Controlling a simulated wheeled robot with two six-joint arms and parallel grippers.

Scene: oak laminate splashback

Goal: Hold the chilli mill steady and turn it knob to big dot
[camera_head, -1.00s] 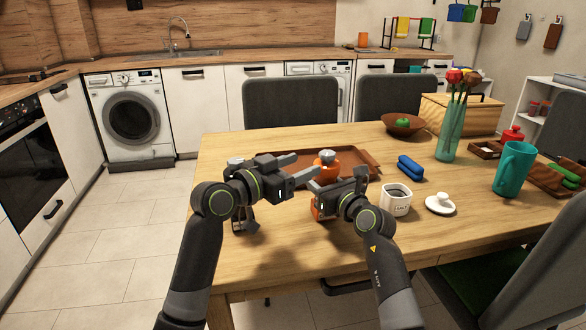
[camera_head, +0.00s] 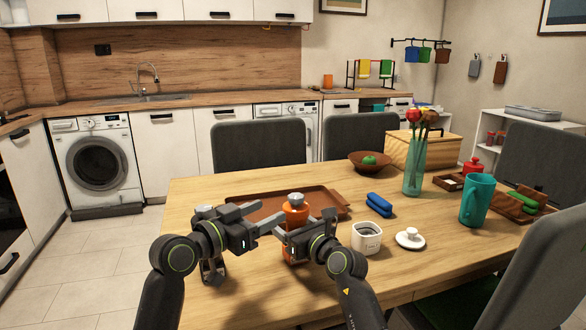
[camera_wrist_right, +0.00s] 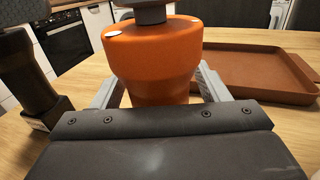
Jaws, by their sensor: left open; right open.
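The chilli mill (camera_head: 296,214) is orange with a grey knob (camera_head: 296,198) and stands upright on the table. In the right wrist view its orange body (camera_wrist_right: 152,52) fills the middle, with white marks on its shoulder; the knob's top is cut off. My right gripper (camera_wrist_right: 157,88) is open, with one finger on each side of the body; I cannot tell whether they touch it. In the head view it hides part of the mill's lower body. My left gripper (camera_head: 272,217) is open and empty, its fingers pointing at the mill from the left, below knob height.
A brown tray (camera_head: 325,197) lies just behind the mill. A grey-topped item (camera_head: 205,211) stands partly hidden behind my left arm. A white pot (camera_head: 366,240), its lid (camera_head: 410,239) and a blue object (camera_head: 379,205) are to the right. The front table edge is near my arms.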

